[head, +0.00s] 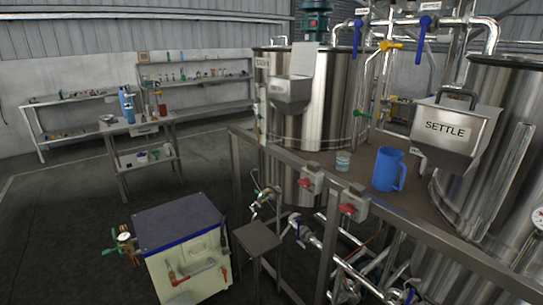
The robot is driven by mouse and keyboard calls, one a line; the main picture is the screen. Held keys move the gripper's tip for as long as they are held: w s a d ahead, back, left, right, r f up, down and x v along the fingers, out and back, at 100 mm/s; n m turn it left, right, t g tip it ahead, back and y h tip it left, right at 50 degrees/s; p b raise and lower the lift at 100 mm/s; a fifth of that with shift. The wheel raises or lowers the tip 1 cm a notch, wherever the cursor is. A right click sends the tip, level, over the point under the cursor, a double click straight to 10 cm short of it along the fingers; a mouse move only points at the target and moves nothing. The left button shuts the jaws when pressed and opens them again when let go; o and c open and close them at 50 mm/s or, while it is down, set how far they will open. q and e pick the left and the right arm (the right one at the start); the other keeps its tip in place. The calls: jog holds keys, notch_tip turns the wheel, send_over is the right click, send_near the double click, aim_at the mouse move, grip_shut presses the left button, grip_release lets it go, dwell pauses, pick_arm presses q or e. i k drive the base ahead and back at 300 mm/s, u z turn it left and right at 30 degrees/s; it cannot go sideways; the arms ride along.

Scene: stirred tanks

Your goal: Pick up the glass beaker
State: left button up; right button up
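A small clear glass beaker (343,161) stands upright on the brown platform (360,183) between the two steel tanks. It looks pale and slightly bluish, and its contents are too small to tell. A larger blue jug (387,169) with a handle stands just to its right, with a small gap between them. Neither of my grippers shows in the head view, so nothing is seen touching the beaker.
Steel tanks stand behind (320,100) and at the right (490,150). A grey-topped cabinet (180,225) and small stool (256,238) stand at front left. Open floor lies left.

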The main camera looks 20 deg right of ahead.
aim_at(343, 158)
jog(key=u, duration=0.5)
jog(key=i, duration=1.65)
jog(key=z, duration=1.2)
jog(key=i, duration=0.65)
jog(key=z, duration=0.7)
